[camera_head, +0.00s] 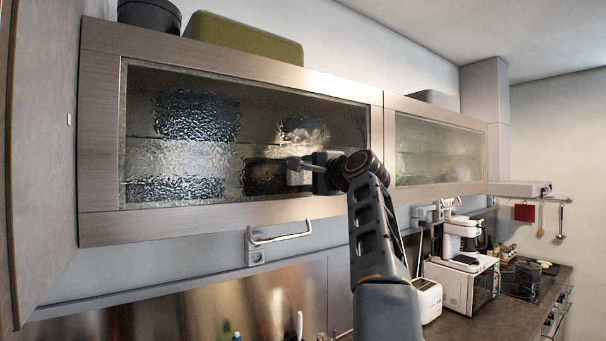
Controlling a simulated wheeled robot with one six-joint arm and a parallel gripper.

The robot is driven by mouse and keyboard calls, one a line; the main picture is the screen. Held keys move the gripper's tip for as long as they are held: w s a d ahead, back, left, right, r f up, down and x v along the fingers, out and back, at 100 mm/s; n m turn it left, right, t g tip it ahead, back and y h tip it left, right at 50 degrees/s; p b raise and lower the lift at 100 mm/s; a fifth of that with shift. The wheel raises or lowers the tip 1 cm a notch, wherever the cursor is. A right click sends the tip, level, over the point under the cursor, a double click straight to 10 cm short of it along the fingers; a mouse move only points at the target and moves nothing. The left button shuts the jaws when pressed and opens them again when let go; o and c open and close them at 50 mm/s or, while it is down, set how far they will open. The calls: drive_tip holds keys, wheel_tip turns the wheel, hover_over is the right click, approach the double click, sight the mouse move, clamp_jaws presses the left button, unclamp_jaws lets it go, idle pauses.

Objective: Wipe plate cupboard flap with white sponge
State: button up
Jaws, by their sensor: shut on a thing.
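The plate cupboard flap (225,165) is a closed wooden frame with textured glass at the upper left. Blurred dark shapes show through or on its glass. My gripper (300,172) is in front of the right part of this glass, with my arm reaching up from below. It is shut on a small pale block, apparently the white sponge (297,177), mostly hidden by the gripper. The sponge is at or very near the glass; I cannot tell whether it touches. The flap's metal handle (280,237) hangs below its lower edge.
A second glass flap (435,152) is to the right. A green box (243,38) and a dark round pot (149,15) stand on top of the cupboard. Below right, a coffee machine (461,240) and a white microwave (460,285) are on the counter. A tall panel is close on the left.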

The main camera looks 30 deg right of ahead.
sight(295, 173)
drive_tip(key=shift+d, duration=0.5)
drive_tip(key=shift+a, duration=0.1)
drive_tip(key=shift+a+b, duration=0.65)
drive_tip(key=shift+a, duration=6.35)
drive_tip(key=shift+a+r, duration=0.15)
drive_tip(key=shift+r, duration=0.1)
drive_tip(key=shift+d+f+p, duration=0.1)
drive_tip(key=shift+d+p, duration=0.55)
drive_tip(key=shift+d, duration=6.65)
drive_tip(key=shift+a, duration=0.15)
